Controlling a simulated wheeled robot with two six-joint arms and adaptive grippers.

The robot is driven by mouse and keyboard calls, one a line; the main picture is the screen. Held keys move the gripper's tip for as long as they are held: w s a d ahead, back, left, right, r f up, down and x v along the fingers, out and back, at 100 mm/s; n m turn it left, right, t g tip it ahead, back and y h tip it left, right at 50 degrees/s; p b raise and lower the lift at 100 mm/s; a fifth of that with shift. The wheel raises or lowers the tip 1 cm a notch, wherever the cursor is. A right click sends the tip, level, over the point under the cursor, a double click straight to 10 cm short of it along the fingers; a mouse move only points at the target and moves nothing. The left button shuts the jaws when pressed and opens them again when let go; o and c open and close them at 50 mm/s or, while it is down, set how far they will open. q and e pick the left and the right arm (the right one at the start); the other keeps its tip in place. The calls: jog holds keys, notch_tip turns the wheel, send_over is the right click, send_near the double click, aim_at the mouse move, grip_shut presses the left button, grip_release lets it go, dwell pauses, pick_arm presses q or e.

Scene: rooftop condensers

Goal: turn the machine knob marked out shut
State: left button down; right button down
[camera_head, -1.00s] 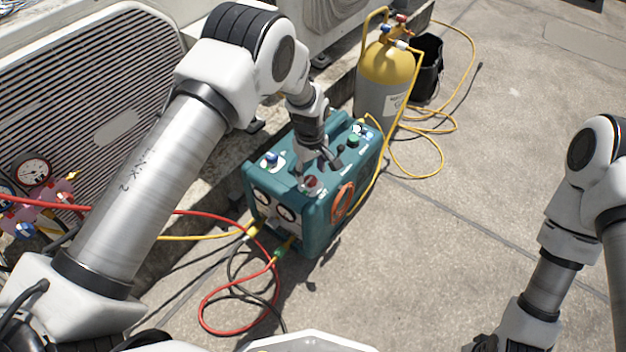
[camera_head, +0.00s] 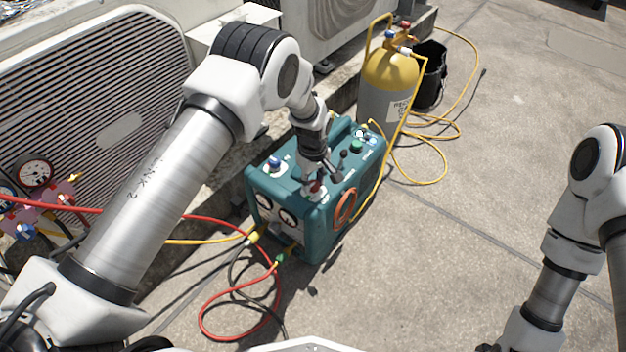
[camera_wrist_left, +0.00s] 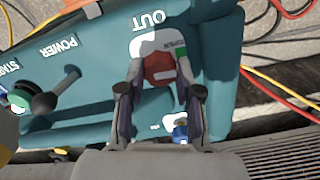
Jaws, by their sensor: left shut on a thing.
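The teal machine (camera_head: 322,240) stands on the rooftop floor. Its red knob marked OUT (camera_wrist_left: 158,68) sits on the top panel, on a white label with a green strip. In the head view, a little red of the knob (camera_head: 315,187) shows below the gripper. My left gripper (camera_head: 325,180) points down at this knob. In the left wrist view its two fingers (camera_wrist_left: 158,78) are shut on the knob, one on each side. A blue knob (camera_head: 274,163) is on the same panel, partly hidden by a finger in the wrist view.
A black lever (camera_wrist_left: 44,103) marked POWER and a green button (camera_head: 356,146) are on the same panel. A yellow-topped cylinder (camera_head: 388,75) and black bucket (camera_head: 430,75) stand behind. Red hose (camera_head: 235,337) loops in front. The floor at right is mostly clear.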

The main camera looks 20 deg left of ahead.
pick_arm(q)
jog(key=m+p, duration=0.3)
jog(key=shift+r+m, duration=0.15)
jog(key=shift+m, duration=0.25)
jog(key=m+p, duration=0.1)
jog(key=m, duration=0.2)
jog(key=shift+m+p, duration=0.4)
jog(key=m+p, duration=0.1)
jog(key=m, duration=0.4)
jog(key=shift+d+p, duration=0.1)
jog(key=shift+p, duration=0.3)
jog(key=m+p, duration=0.1)
jog(key=m, duration=0.3)
jog(key=shift+f+m, duration=0.2)
jog(key=shift+m, duration=0.2)
jog(key=c, duration=0.8)
grip_release()
